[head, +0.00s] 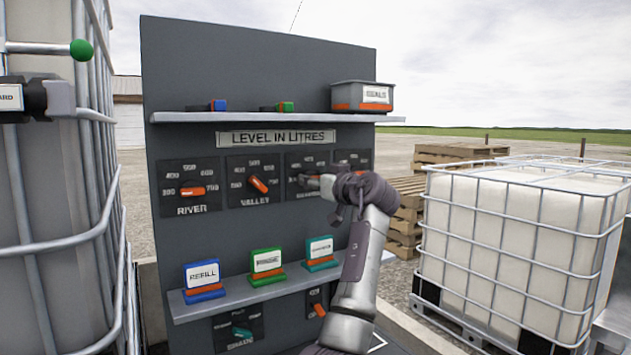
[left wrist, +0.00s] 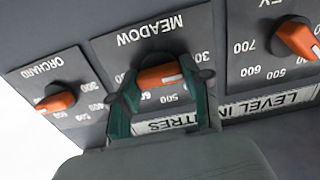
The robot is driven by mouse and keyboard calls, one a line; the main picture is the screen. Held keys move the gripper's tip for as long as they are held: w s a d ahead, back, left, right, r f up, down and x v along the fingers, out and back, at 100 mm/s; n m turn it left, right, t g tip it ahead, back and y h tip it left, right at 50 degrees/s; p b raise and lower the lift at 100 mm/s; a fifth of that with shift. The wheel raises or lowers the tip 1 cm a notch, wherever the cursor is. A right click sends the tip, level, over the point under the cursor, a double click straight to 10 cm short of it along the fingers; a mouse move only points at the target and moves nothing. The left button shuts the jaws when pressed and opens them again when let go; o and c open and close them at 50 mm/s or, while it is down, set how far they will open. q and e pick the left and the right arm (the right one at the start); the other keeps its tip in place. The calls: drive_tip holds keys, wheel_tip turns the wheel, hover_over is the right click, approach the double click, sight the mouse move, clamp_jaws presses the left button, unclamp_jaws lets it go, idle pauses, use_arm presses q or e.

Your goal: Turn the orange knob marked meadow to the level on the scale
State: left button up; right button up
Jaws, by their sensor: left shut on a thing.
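The orange knob marked meadow (left wrist: 158,76) sits on a dark dial plate labelled MEADOW (left wrist: 150,38), which shows upside down in the left wrist view. My left gripper (left wrist: 165,100) has its green-lined fingers shut on the knob, one on either side. A pale mark on the knob faces right in that view. In the head view my left gripper (head: 312,182) reaches the third dial from the left and covers the knob. My right gripper is in neither view.
The orchard knob (left wrist: 55,102) and valley knob (head: 258,185) flank this dial; the river knob (head: 192,191) is farther left. A shelf (head: 300,117) is above and a sign shelf (head: 215,302) below. A caged tank (head: 515,215) stands right of the panel.

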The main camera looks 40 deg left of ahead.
use_arm(q)
drive_tip(key=o, duration=1.2)
drive_tip(key=shift+c, duration=0.2)
drive_tip(key=v, duration=1.2)
drive_tip(key=shift+r, duration=0.1)
